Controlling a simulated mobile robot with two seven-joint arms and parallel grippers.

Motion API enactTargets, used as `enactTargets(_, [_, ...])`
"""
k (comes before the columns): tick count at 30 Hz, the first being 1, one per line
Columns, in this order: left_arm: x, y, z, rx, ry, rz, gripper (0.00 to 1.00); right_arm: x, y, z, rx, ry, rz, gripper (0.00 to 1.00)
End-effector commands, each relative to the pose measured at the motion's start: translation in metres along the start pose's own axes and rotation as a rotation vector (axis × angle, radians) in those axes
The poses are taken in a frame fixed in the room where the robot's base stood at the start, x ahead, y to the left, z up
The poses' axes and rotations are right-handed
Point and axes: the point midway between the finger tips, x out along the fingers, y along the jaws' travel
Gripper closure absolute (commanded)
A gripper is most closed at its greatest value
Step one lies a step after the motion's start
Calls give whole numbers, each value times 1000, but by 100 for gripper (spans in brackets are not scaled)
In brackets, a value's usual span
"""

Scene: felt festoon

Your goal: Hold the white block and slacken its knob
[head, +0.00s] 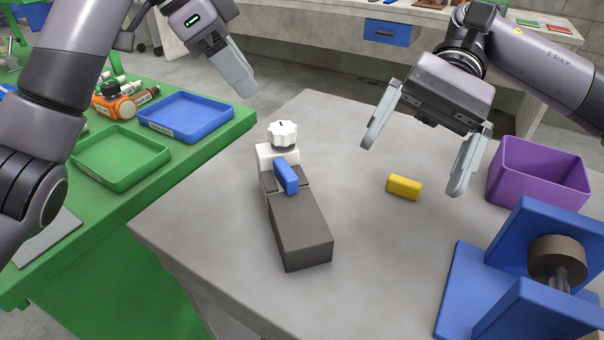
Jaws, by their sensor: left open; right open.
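The white block (266,155) stands on the grey table at the far end of a dark grey bar (300,232). Its white lobed knob (283,131) sits on top, on a dark collar. A blue piece (286,176) lies against the block's near side, on the bar. My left gripper (243,80) is open and empty, up and to the left of the block, beyond the table's left edge. Its fingers overlap in this view. My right gripper (416,155) is open and empty above the table, right of the block. Neither gripper touches the block or knob.
A yellow piece (404,187) lies on the table below my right gripper. A purple bin (540,175) and a blue stand (462,290) with a brown roller are at the right. A green bench at the left holds a green tray (120,157) and blue tray (187,117).

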Motion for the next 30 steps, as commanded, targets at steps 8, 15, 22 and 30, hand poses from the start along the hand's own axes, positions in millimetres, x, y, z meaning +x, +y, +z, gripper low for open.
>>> enactTargets(8, [0, 0, 0, 0, 0, 0, 57, 48, -37, -41, -150, 348, 271, 0])
enactTargets(15, [0, 0, 0, 0, 0, 0, 57, 70, -72, -68, -330, 644, 481, 0])
enactTargets(22, [0, 0, 0, 0, 0, 0, 57, 78, -99, -79, -463, 834, 606, 0])
enactTargets(30, [0, 0, 0, 0, 0, 0, 57, 85, -104, -91, -503, 888, 640, 0])
